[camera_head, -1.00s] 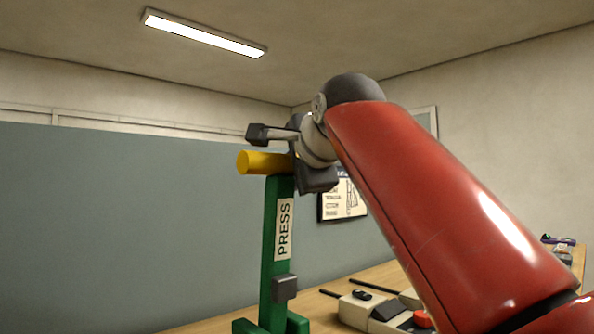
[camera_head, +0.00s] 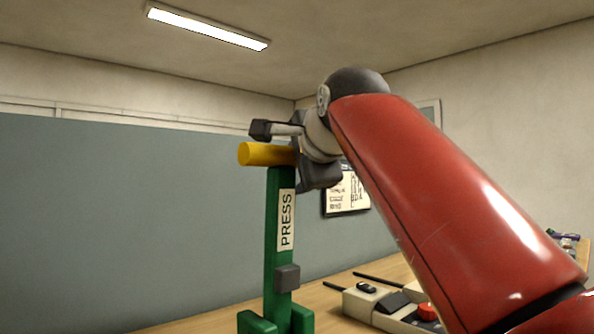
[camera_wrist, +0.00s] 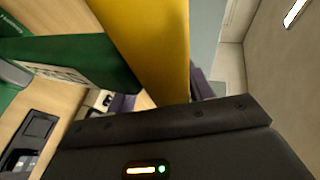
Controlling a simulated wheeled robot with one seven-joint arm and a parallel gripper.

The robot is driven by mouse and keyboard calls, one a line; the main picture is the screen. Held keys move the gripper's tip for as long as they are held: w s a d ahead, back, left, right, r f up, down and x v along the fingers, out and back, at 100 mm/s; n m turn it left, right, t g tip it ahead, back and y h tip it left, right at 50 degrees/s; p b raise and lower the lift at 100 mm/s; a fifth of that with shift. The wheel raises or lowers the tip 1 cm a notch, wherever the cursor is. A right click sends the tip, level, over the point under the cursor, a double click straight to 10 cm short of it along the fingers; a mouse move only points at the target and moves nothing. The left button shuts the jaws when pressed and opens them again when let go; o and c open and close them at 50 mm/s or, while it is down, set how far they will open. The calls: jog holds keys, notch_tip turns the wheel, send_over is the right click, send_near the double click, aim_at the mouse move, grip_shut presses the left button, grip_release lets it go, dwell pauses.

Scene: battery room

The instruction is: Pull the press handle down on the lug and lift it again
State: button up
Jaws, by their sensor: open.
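The press (camera_head: 278,240) is an upright green post marked PRESS, standing on the wooden bench. Its yellow handle (camera_head: 262,154) sticks out to the left at the top, roughly level. A grey block (camera_head: 287,278) sits low on the post's front. I cannot make out the lug. My gripper (camera_head: 303,158) is open at the handle's right end, partly behind it. In the wrist view the yellow handle (camera_wrist: 155,45) runs down to the dark gripper body, with small dark purple parts on both sides. I cannot tell whether the gripper touches it.
Beige devices (camera_head: 365,300) with dark rods and a red knob lie on the bench (camera_head: 345,280) right of the press. A blue-grey partition (camera_head: 120,230) stands behind. A poster (camera_head: 347,193) hangs on it. My red arm covers much of the right side.

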jog(key=v, duration=0.7)
jog(key=shift+s+b, duration=0.15)
jog(key=shift+b, duration=0.25)
